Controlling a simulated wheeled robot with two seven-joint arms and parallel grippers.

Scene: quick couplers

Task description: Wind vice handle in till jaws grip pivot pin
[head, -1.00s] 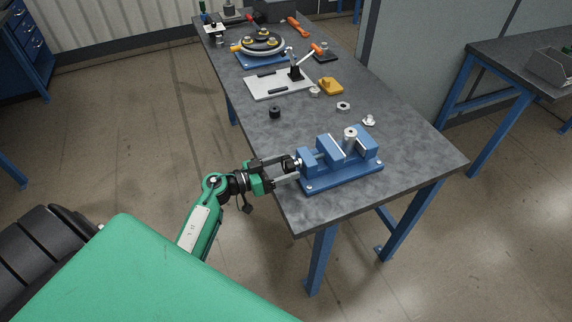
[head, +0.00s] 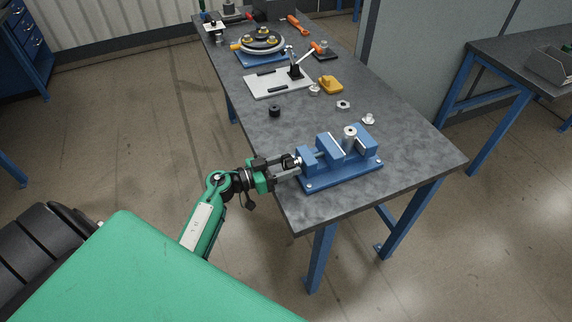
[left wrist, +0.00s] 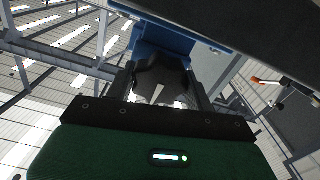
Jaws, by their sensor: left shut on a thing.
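The blue vice (head: 340,164) sits on its base plate near the front edge of the bench. The pivot pin (head: 350,133), a pale metal cylinder, stands upright between the jaws; I cannot tell whether they touch it. The dark vice handle (head: 289,162) is at the vice's left end, mostly hidden by my fingers in the head view. My left gripper (head: 287,167) is shut on the handle. In the left wrist view the lobed dark handle (left wrist: 160,75) sits between my fingers, with the vice's blue underside (left wrist: 165,38) beyond. My right gripper is not in view.
On the bench (head: 400,165) lie a black knob (head: 274,112), a nut (head: 343,105), a flanged metal part (head: 368,119) and a yellow block (head: 330,85). A toggle clamp on a pale plate (head: 264,89) stands further back. Bench surface around the vice is mostly clear.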

